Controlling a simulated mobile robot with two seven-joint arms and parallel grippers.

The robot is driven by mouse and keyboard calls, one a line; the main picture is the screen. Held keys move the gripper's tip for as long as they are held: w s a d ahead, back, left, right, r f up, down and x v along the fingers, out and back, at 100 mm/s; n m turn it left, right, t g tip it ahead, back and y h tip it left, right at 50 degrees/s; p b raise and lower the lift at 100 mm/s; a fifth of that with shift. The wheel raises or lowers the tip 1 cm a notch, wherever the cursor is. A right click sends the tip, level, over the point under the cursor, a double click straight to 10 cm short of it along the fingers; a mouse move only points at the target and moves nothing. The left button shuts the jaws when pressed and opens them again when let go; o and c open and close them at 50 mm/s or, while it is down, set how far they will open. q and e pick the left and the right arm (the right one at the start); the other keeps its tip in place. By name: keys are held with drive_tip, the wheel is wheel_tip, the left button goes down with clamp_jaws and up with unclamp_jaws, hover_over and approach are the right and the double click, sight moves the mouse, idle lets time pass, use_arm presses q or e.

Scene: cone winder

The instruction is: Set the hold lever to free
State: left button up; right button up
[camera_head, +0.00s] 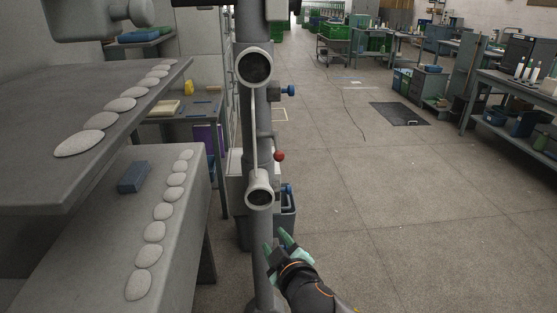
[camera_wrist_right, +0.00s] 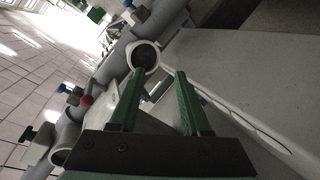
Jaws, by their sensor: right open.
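The hold lever appears to be the short lever with a red ball knob (camera_head: 279,156) on the right side of a grey upright post (camera_head: 264,130). The red knob (camera_wrist_right: 86,101) also shows in the right wrist view, left of the fingers. My right gripper (camera_head: 277,240) is below the red knob, near the lower part of the post. Its two green fingers are apart and empty, also in the right wrist view (camera_wrist_right: 160,74). It is not touching the knob. My left gripper is not in view.
The post carries two open round tubes (camera_head: 256,67) and blue knobs (camera_head: 288,90) above and below the red one. Grey tables with white oval discs (camera_head: 155,231) and a blue block (camera_head: 133,177) stand at left.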

sight(279, 158)
drive_tip(key=w+d+r+n+t+h+b, duration=0.1)
drive_tip(key=w+r+t+h, duration=0.1)
drive_tip(key=r, duration=0.5)
drive_tip(key=w+d+r+t+h, duration=0.1)
drive_tip(key=w+r+t, duration=0.15)
drive_tip(key=r, duration=0.35)
drive_tip(key=w, duration=1.2)
drive_tip(key=shift+w+r, duration=0.1)
drive_tip(key=shift+w, duration=0.25)
clamp_jaws()
idle(0.3)
